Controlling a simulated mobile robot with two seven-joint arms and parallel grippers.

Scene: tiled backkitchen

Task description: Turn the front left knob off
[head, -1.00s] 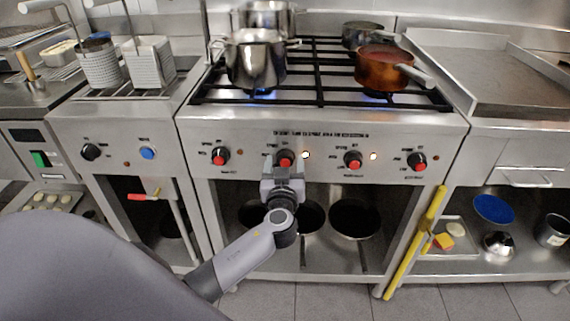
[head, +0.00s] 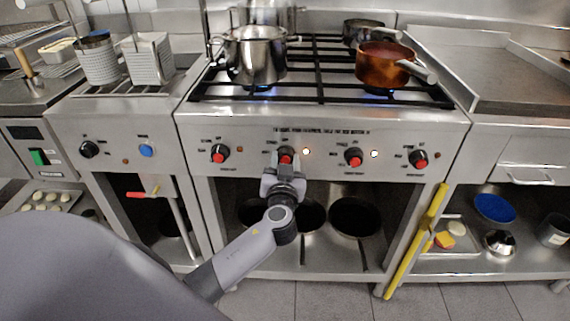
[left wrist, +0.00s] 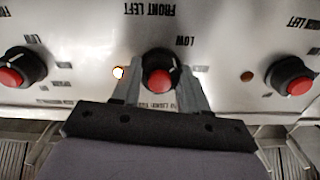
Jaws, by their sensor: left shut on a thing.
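The front left knob (left wrist: 158,72), black with a red cap, is on the stove's front panel. Its "FRONT LEFT" label shows upside down above it in the left wrist view. In the head view it is the second knob from the left (head: 286,158). My left gripper (left wrist: 160,88) is shut on it, with one finger on each side; it also shows in the head view (head: 285,164). The indicator light (head: 306,152) beside this knob is lit. The knob's exact angle is hard to read. My right gripper is not in view.
Neighbouring knobs (head: 219,154) and (head: 353,157) sit on either side with room between. A steel pot (head: 254,60) and a copper pan (head: 384,68) stand on the burners, with blue flames beneath. A yellow-handled tool (head: 414,245) leans at the right.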

